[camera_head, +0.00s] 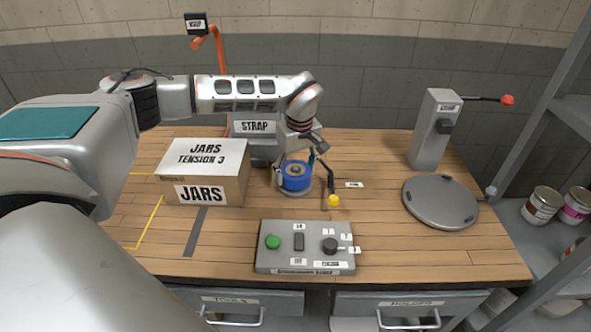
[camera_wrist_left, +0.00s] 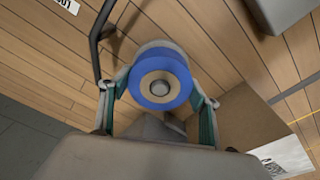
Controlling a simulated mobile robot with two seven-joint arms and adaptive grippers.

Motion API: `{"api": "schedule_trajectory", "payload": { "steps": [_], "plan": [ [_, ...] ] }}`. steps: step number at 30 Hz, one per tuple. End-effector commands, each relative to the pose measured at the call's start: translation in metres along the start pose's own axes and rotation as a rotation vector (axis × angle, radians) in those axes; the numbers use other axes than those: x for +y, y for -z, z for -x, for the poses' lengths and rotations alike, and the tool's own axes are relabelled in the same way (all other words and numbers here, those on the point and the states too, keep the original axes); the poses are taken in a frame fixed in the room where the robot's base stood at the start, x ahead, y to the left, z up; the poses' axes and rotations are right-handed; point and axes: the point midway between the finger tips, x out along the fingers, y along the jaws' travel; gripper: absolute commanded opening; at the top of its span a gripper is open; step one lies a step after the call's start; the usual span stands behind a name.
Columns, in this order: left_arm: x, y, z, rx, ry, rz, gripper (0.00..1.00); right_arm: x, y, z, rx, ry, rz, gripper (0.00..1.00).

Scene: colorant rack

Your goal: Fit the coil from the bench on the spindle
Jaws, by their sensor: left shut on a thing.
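The blue coil (camera_head: 296,181) has a tan core and sits at the middle of the bench, over a grey round base, in front of the grey housing labelled STRAP (camera_head: 255,127). My left gripper (camera_head: 297,168) comes down from above and is shut on the coil. In the left wrist view the coil (camera_wrist_left: 150,101) lies between the two fingers. A grey round tip, seemingly the spindle (camera_wrist_left: 159,88), shows inside the core's hole, so the coil appears to be around it. How far down it sits is hard to tell. My right gripper is not in view.
A cardboard box labelled JARS (camera_head: 205,172) stands close left of the coil. A black lever with a yellow knob (camera_head: 334,200) is close right. A control panel (camera_head: 305,247) lies in front. A grey turntable (camera_head: 440,201) and a post with a red-tipped lever (camera_head: 433,135) are at right.

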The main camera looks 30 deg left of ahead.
Motion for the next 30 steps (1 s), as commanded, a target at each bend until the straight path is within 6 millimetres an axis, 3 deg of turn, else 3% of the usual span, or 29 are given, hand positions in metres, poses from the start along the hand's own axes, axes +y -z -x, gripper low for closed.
{"api": "schedule_trajectory", "payload": {
  "steps": [20, 21, 23, 30],
  "plan": [
    [0.0, -0.001, -0.012, 0.0, -0.001, 0.0, 0.36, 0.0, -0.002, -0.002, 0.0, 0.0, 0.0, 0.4],
    [0.0, -0.001, -0.012, 0.0, -0.001, 0.0, 0.64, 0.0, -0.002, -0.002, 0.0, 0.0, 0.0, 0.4],
    [0.0, -0.001, -0.012, 0.0, -0.001, 0.0, 0.8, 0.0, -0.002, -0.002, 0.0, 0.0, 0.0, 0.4],
    [0.0, -0.001, -0.012, 0.0, -0.001, 0.0, 0.81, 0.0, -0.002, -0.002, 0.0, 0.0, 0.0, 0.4]
  ]
}}
